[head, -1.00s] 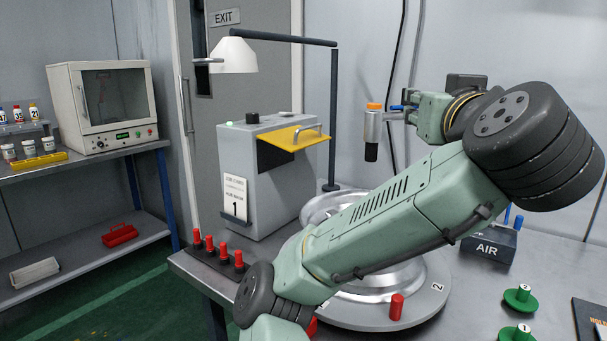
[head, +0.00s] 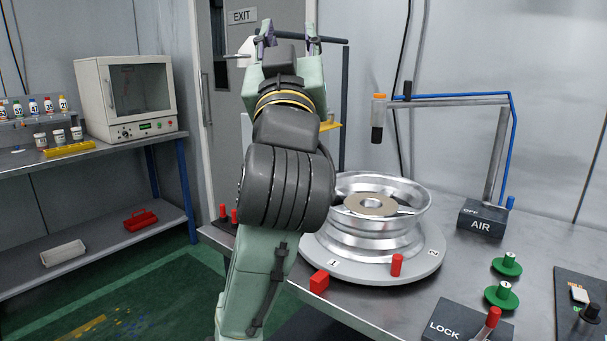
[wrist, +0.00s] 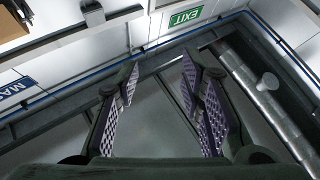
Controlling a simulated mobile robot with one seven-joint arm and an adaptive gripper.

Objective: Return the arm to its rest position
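My gripper (head: 287,36) is raised high in the head view, in front of the door and the EXIT sign, with my arm folded upright below it. In the wrist view my gripper (wrist: 160,85) shows two fingers with purple textured pads spread well apart. Nothing is between them. Behind the fingers, the wrist view shows the upper walls and an EXIT sign (wrist: 185,17).
A silver wheel rim (head: 378,240) sits on a round numbered plate (head: 425,262) on the bench. A hanging tool (head: 378,115) and the AIR box (head: 481,222) stand to the right. Green knobbed discs (head: 502,295) and a LOCK box (head: 455,322) lie at the front right. A shelf with an oven (head: 125,95) is at left.

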